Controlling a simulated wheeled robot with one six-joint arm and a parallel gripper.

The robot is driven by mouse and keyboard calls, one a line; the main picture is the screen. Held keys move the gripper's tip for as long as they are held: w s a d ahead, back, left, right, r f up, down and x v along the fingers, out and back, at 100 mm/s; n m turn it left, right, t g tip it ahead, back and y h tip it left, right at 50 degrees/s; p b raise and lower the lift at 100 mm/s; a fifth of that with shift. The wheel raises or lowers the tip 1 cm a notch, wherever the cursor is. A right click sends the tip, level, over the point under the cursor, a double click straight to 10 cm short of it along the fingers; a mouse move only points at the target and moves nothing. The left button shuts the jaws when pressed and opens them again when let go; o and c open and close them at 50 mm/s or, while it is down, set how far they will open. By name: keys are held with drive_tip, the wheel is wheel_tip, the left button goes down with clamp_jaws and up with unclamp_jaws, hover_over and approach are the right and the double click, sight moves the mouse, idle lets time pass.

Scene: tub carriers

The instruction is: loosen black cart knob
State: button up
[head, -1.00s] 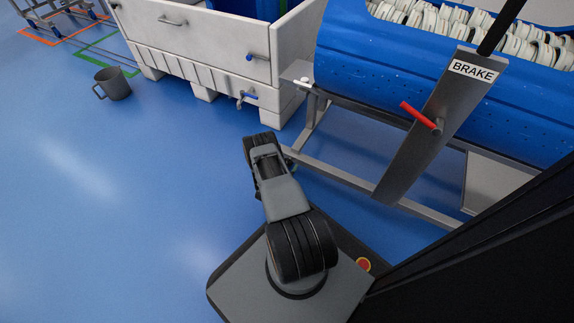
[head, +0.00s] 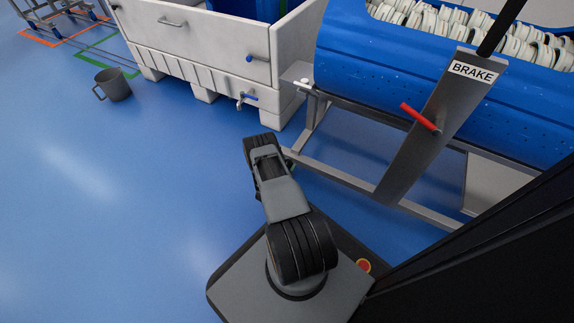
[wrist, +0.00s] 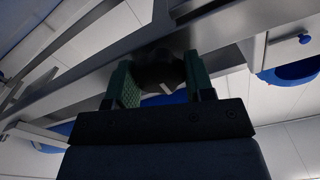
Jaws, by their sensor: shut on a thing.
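In the wrist view, a dark, rounded black knob (wrist: 158,72) sits between the two green-padded fingers of my gripper (wrist: 160,85). The fingers are shut on it, one on each side. Behind the knob runs a grey metal frame bar (wrist: 225,35). The knob is dim in shadow, and its far side is hidden. In the head view, my arm reaches down beside the cart frame (head: 335,173), and its links hide the gripper and the knob.
A blue perforated tub (head: 400,75) full of white pieces rests on the frame. A brake plate with a red handle (head: 420,117) stands at the right. A white vat (head: 190,50) with taps stands behind. A grey bucket (head: 113,84) is on open blue floor at left.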

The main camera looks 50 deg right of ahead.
drive_tip(key=n, duration=0.4)
drive_tip(key=shift+n, duration=0.4)
drive_tip(key=n, duration=1)
drive_tip(key=shift+f, duration=0.1)
drive_tip(key=shift+a+n, duration=0.1)
drive_tip(key=shift+n, duration=2.2)
drive_tip(key=o, duration=0.6)
drive_tip(key=shift+w, duration=0.1)
drive_tip(key=o, duration=0.3)
